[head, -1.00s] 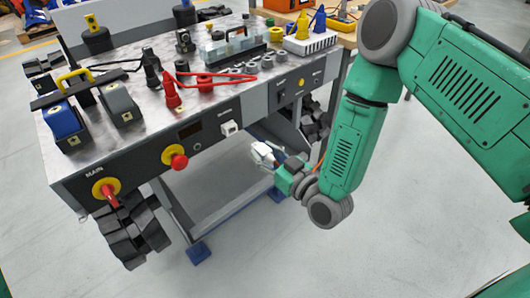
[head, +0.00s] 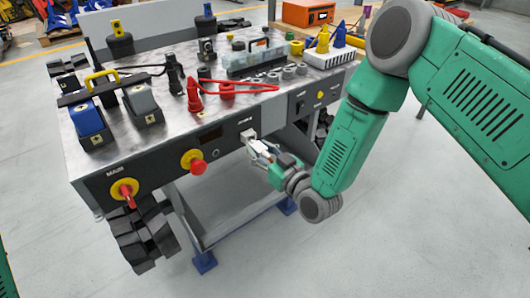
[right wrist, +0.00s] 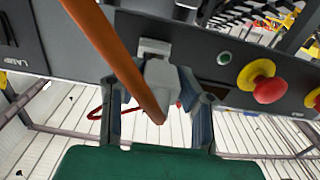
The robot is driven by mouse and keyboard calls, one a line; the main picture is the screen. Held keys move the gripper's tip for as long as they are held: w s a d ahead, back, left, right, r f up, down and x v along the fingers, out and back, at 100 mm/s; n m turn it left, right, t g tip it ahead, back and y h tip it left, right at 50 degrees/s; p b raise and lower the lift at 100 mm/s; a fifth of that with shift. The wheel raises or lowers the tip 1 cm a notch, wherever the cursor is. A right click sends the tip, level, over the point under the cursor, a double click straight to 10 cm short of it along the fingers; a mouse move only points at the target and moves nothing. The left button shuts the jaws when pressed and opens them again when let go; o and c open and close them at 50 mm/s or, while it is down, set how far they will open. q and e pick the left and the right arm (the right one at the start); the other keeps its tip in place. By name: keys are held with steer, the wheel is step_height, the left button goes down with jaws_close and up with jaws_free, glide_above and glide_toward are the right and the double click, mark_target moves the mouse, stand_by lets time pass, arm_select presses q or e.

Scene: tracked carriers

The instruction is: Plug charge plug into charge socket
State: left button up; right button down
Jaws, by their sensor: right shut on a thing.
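The charge socket (head: 248,135) is a small white block on the dark front panel of the carrier, right of a red button. It also shows in the right wrist view (right wrist: 154,46). My right gripper (head: 260,151) is just in front of it, shut on the pale grey charge plug (right wrist: 161,82). In the right wrist view the plug lies between the two fingers, its front end against or very close to the socket. I cannot tell whether it is inserted. An orange cable (right wrist: 112,50) crosses in front of the plug and hides part of it. My left gripper is not in view.
The panel bears a red button on a yellow ring (head: 197,163) and a red main switch (head: 124,191). A red lead (head: 240,88) and several connectors lie on the metal top. Black tracks (head: 138,240) stand below. The floor in front is clear.

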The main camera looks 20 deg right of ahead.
steer(key=shift+d+f, duration=0.1)
steer(key=shift+d, duration=0.65)
steer(key=shift+a, duration=0.75)
steer(key=shift+d, duration=0.8)
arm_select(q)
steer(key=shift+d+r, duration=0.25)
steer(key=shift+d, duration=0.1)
arm_select(e)
steer(key=shift+w, duration=0.1)
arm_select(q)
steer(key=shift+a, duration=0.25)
arm_select(e)
steer(key=shift+a, duration=0.3)
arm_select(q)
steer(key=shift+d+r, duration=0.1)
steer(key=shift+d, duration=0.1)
arm_select(e)
steer(key=shift+d, duration=0.15)
